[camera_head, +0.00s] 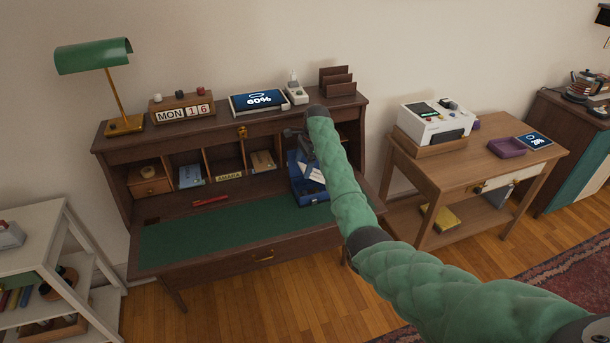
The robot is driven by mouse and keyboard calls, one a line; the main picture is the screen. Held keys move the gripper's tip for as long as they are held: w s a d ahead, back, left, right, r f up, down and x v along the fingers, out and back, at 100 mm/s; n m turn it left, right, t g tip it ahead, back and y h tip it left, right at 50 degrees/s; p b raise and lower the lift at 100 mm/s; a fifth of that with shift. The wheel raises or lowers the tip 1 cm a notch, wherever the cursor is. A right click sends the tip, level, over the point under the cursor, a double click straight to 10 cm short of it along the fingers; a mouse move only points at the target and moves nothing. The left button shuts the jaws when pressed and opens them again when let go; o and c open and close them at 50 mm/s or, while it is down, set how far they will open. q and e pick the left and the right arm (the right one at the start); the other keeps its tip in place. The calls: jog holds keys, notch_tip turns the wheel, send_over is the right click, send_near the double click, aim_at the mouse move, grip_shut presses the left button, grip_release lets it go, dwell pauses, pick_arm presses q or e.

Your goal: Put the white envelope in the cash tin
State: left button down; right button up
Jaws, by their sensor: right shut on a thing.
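The blue cash tin (311,198) stands on the right part of the desk's green writing surface, with its lid up. The white envelope (312,173) is tilted at the tin's opening, partly hidden by my right arm. My right gripper (303,153) is above and at the back of the tin, shut on the envelope; its fingertips are small and dark here, and mostly hidden. I cannot tell whether the envelope touches the tin's floor. My left gripper is out of view.
The desk's cubbyholes (225,160) rise behind the tin. A wooden side table (460,173) with a white machine (436,120) and a purple tray (506,148) stands to the right.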

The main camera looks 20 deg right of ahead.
aim_at(315, 174)
notch_tip(315, 174, down, 4)
jog(key=shift+f+p, duration=0.2)
jog(key=shift+p, duration=0.6)
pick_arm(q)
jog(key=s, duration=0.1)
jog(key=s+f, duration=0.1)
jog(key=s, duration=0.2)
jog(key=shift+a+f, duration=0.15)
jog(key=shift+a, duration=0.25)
pick_arm(e)
jog(key=shift+f, duration=0.4)
jog(key=o, duration=0.7)
jog(key=shift+f, duration=0.1)
